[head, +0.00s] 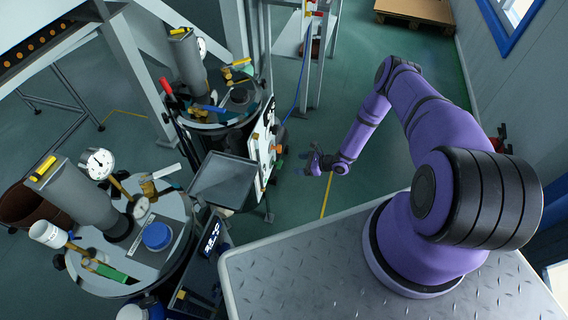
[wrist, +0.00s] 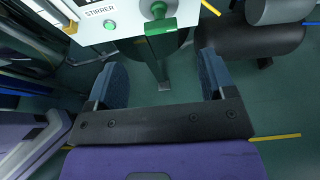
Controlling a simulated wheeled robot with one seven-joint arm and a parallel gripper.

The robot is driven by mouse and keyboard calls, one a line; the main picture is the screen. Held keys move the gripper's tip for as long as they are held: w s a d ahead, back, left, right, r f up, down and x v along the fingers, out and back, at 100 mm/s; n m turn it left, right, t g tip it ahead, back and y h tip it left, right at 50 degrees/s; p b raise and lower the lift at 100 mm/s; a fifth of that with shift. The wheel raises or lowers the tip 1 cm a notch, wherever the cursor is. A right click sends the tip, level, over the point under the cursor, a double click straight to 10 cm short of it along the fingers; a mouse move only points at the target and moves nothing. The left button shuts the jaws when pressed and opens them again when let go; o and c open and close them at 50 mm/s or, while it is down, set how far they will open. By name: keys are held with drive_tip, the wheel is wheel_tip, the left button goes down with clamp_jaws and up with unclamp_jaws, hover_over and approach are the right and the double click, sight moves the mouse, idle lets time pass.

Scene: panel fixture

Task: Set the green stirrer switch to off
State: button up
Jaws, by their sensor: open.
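A white panel face (wrist: 128,14) with the label STIRRER crosses the top of the wrist view. The green stirrer switch (wrist: 161,26) is on it, right of the label, with a green bar handle below a round green part. A small round green lamp or button (wrist: 110,25) is left of the switch. My gripper (wrist: 160,64) is open and empty, its two dark blue fingers apart below the panel, not touching the switch. In the head view my gripper (head: 318,160) is in free air right of the white panel box (head: 263,147), whose front is seen edge-on; the switch cannot be made out there.
A grey tray (head: 223,181) sits left of the panel box. Metal vessels (head: 130,245) with gauges and valves stand farther left. In the wrist view a dark cylinder (wrist: 250,45) is right of the fingers. The green floor right of the panel is mostly clear.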

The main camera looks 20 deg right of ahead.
sight(280, 163)
drive_tip(key=x, duration=0.8)
drive_tip(key=shift+w, duration=0.1)
drive_tip(key=shift+c, duration=0.4)
drive_tip(key=c, duration=0.9)
drive_tip(key=shift+o, duration=0.2)
